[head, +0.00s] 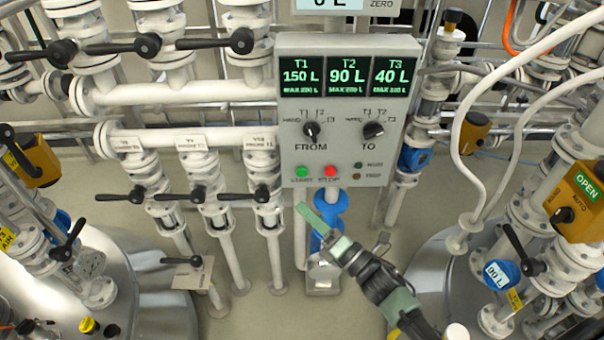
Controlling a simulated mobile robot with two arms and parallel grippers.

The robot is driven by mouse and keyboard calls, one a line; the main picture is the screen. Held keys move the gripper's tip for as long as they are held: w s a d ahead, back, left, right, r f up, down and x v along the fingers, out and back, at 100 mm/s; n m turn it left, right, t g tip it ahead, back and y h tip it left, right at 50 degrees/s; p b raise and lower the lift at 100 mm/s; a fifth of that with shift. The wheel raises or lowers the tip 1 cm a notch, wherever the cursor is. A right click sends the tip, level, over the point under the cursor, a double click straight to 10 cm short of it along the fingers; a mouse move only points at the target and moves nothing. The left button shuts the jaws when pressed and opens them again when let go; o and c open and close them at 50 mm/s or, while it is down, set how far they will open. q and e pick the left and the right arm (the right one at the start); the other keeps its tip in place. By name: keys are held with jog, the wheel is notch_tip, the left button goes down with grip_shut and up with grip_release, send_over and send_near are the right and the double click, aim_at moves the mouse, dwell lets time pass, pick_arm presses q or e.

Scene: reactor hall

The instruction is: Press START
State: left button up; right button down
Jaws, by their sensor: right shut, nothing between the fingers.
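A grey control box (344,112) stands in the middle of the head view. Its three green displays read T1 150 L, T2 90 L and T3 40 L. The green START button (302,171) is at its lower left, beside a red STOP button (331,170). Above them are the FROM knob (311,130) and the TO knob (373,130). My right gripper (303,208) is shut and empty. Its green fingertips are just below the START button in the picture; I cannot tell the depth gap. My left gripper is not in view.
White pipes with black lever valves (148,195) fill the left side. A blue pump (329,215) stands below the box, behind my gripper. Metal tanks (440,270) stand at both sides. An orange valve box reading OPEN (578,204) is at the right.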

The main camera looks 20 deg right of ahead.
aim_at(302, 172)
jog(key=w+d+b, duration=0.2)
jog(key=w, duration=0.6)
jog(key=shift+d+b, duration=0.15)
jog(key=shift+b, duration=0.15)
jog(key=shift+w, duration=0.1)
dwell(1.6)
jog(key=shift+w+d+b, duration=0.1)
jog(key=shift+w+b, duration=0.25)
jog(key=shift+w+d+b, duration=0.15)
jog(key=shift+w+b, duration=0.2)
jog(key=shift+w, duration=0.15)
dwell(0.7)
dwell(0.3)
jog(key=shift+s+a+p, duration=0.2)
jog(key=shift+s+p, duration=0.1)
jog(key=shift+s, duration=0.6)
